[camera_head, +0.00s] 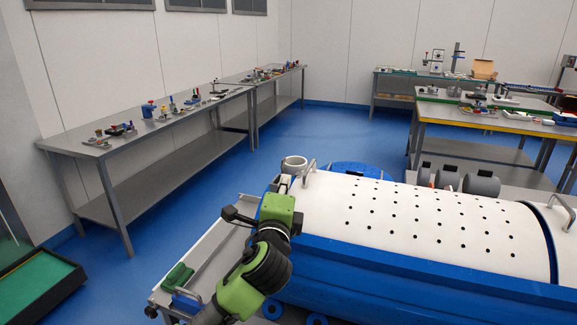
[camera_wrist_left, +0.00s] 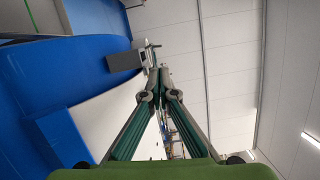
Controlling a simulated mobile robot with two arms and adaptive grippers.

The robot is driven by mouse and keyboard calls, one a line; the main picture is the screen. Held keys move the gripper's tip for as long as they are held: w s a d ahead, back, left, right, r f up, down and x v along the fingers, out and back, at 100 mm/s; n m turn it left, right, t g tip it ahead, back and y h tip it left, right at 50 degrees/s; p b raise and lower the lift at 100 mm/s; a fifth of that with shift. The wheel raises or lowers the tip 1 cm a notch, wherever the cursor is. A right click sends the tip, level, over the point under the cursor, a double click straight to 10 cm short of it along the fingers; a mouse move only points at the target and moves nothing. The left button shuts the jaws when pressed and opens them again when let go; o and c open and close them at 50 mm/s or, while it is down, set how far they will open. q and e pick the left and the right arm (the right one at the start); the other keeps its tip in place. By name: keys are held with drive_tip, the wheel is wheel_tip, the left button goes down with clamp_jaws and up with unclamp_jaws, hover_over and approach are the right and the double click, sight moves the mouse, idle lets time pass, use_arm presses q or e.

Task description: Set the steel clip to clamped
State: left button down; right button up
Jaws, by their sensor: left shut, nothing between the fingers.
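My left gripper (camera_head: 287,180) reaches to the left end of a white perforated drum (camera_head: 420,215). In the left wrist view its two fingers (camera_wrist_left: 158,78) meet at the tips and hold nothing. Just beyond the tips is a grey metal block with a small lever (camera_wrist_left: 125,60) beside a blue surface; it looks like the steel clip. I cannot tell whether the fingertips touch it. In the head view my gripper and arm hide most of that spot, so the clip's setting cannot be read. My right gripper is not in view.
The drum lies in a blue trough (camera_head: 400,278). A bent handle (camera_head: 308,172) and a round grey ring (camera_head: 294,163) are close to my left gripper. A grey bench (camera_head: 165,160) with small items runs along the left wall. Blue floor between is clear.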

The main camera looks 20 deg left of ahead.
sight(285, 167)
use_arm(q)
drive_tip(key=p+x, duration=0.2)
drive_tip(key=x, duration=0.5)
drive_tip(key=shift+w+a, duration=0.1)
drive_tip(key=shift+w, duration=0.3)
drive_tip(key=shift+w+a, duration=0.1)
drive_tip(key=shift+w, duration=0.35)
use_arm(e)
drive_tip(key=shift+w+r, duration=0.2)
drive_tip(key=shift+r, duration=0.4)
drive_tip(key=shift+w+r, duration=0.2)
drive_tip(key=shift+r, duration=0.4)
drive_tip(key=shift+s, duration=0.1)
